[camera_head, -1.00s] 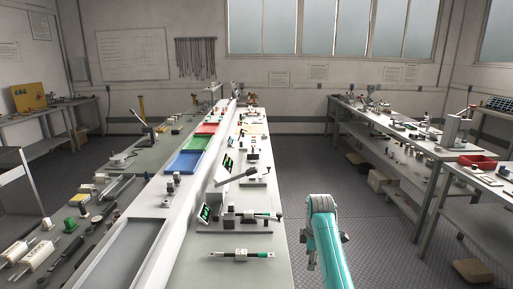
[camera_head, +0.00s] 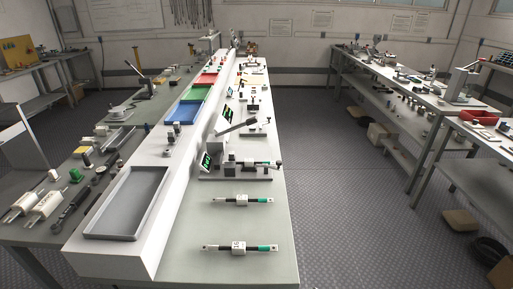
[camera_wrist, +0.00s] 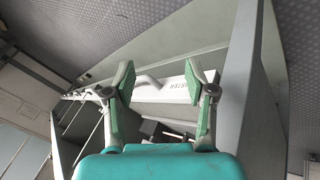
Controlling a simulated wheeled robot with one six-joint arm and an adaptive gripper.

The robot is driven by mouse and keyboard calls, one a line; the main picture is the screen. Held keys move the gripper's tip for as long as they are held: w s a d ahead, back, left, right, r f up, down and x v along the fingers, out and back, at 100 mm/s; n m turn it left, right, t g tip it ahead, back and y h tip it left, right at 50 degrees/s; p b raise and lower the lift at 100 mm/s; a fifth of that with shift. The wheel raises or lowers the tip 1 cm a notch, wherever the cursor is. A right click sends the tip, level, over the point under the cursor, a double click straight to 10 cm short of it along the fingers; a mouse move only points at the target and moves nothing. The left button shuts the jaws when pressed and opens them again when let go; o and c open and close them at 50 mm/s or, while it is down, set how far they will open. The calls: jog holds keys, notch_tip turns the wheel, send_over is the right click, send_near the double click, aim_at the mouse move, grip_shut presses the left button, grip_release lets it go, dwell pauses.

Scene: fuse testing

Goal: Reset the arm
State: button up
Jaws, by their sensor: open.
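My gripper (camera_wrist: 158,85) shows in the wrist view with its two green-padded fingers spread wide. Nothing is between the fingertips. Behind them are grey panels, a curved light rod and a white part (camera_wrist: 192,82) with dark lettering; I cannot tell how far away they are. My arm is not visible in the head view now. In the head view, two fuses with green bands lie flat on the bench: a farther fuse (camera_head: 241,200) and a nearer fuse (camera_head: 239,248). A test fixture (camera_head: 240,170) with a small display (camera_head: 206,161) stands behind them.
A raised white ledge holds an empty grey tray (camera_head: 128,202) and blue (camera_head: 184,112), green (camera_head: 195,93) and red (camera_head: 206,79) trays. Side benches stand left and right. The floor (camera_head: 320,190) right of the central bench is clear.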

jog(key=s+r+m+t, duration=0.2)
jog(key=s+m, duration=0.1)
jog(key=s, duration=1.1)
jog(key=s+r+m+t, duration=0.2)
jog(key=s+t, duration=0.1)
jog(key=s, duration=1.1)
jog(key=s+r+m+t, duration=0.1)
jog(key=s+r+m, duration=0.1)
jog(key=s+r, duration=0.6)
jog(key=s+r+m+t, duration=0.2)
jog(key=s+r, duration=0.6)
jog(key=r, duration=0.8)
jog(key=shift+s+m+t, duration=0.2)
jog(key=shift+m+t, duration=0.1)
jog(key=shift+m, duration=0.4)
